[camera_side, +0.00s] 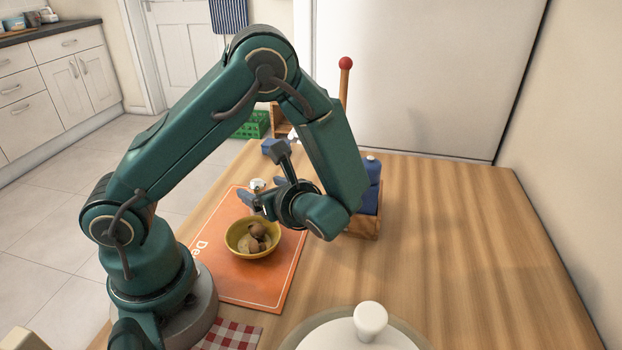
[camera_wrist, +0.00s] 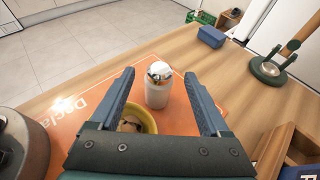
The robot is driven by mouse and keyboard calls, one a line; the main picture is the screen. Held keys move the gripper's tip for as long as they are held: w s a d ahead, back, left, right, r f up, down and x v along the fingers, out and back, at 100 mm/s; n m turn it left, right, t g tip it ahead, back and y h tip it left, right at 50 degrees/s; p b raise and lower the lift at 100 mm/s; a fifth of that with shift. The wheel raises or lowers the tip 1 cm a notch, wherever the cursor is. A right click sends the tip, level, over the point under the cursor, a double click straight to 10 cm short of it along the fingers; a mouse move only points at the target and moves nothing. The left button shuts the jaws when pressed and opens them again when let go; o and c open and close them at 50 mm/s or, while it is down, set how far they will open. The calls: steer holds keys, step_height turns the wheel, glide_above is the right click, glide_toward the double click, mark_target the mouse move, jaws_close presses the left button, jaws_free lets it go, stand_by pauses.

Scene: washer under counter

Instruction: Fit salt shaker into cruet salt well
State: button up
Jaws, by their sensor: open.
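The salt shaker (camera_wrist: 158,94), pale with a shiny metallic top, stands upright on the orange mat in the wrist view. In the side view only its light top (camera_side: 257,184) shows behind my gripper (camera_side: 250,201). In the wrist view my gripper (camera_wrist: 159,78) is open, with the shaker between the lines of its two fingers and apart from both. The wooden cruet (camera_side: 364,226) with blue containers stands to the right, partly hidden by my arm. Its wooden edge also shows at the lower right of the wrist view (camera_wrist: 277,148). The salt well is not clearly visible.
A yellow bowl (camera_side: 236,244) with brownish round items sits on the orange mat (camera_side: 222,278), close below my gripper. A wooden post with a red knob (camera_side: 345,80) and a blue box (camera_side: 270,146) stand farther back. A white lid (camera_side: 350,335) is at the front. The table's right side is clear.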

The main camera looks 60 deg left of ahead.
steer(key=shift+a+f, duration=0.2)
steer(key=shift+a, duration=0.2)
jaws_close()
steer(key=shift+r, duration=0.1)
